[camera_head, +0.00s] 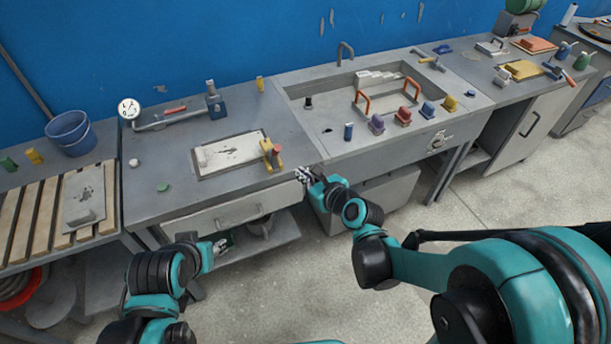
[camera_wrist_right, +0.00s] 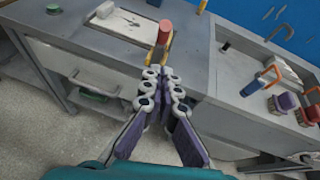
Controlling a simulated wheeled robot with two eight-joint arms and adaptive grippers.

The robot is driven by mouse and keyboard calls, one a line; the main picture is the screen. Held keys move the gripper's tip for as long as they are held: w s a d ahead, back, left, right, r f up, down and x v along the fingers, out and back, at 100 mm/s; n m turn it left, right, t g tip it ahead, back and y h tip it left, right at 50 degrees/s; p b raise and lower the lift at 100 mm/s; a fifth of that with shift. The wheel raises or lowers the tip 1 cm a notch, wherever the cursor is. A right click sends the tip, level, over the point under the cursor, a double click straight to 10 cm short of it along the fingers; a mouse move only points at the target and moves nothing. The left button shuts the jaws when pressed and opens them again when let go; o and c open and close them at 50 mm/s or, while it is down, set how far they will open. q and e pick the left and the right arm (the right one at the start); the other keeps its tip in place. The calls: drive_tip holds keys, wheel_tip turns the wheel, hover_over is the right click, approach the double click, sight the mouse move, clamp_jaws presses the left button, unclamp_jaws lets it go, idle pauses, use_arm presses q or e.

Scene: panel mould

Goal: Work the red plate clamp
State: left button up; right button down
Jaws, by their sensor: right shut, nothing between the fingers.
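The red plate clamp (camera_head: 277,150), a yellow body with a red-ended handle, stands at the right end of the pale panel mould (camera_head: 229,153) near the bench's front edge. In the right wrist view its red end (camera_wrist_right: 165,27) rises just beyond my fingertips, and its yellow part is partly hidden behind them. My right gripper (camera_head: 304,174) is shut and empty, just right of and in front of the clamp, apart from it in the head view. It also shows in the wrist view (camera_wrist_right: 164,82). My left gripper (camera_head: 222,245) is low before the bench drawer, small and unclear.
A sink unit to the right holds a blue block (camera_head: 348,131), coloured brushes and orange handles (camera_head: 363,103). A drawer handle (camera_head: 238,216) sticks out below the bench top.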

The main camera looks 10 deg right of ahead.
sight(280, 149)
drive_tip(key=w+a+b, duration=0.2)
drive_tip(key=w+a, duration=0.2)
drive_tip(key=w, duration=0.4)
drive_tip(key=shift+a+f, duration=0.15)
drive_tip(key=shift+f, duration=0.3)
drive_tip(key=shift+w+r, duration=0.1)
drive_tip(key=shift+w+a+r+p, duration=0.25)
drive_tip(key=shift+w+r+p, duration=0.05)
drive_tip(key=shift+w+r, duration=0.25)
drive_tip(key=shift+f, duration=0.1)
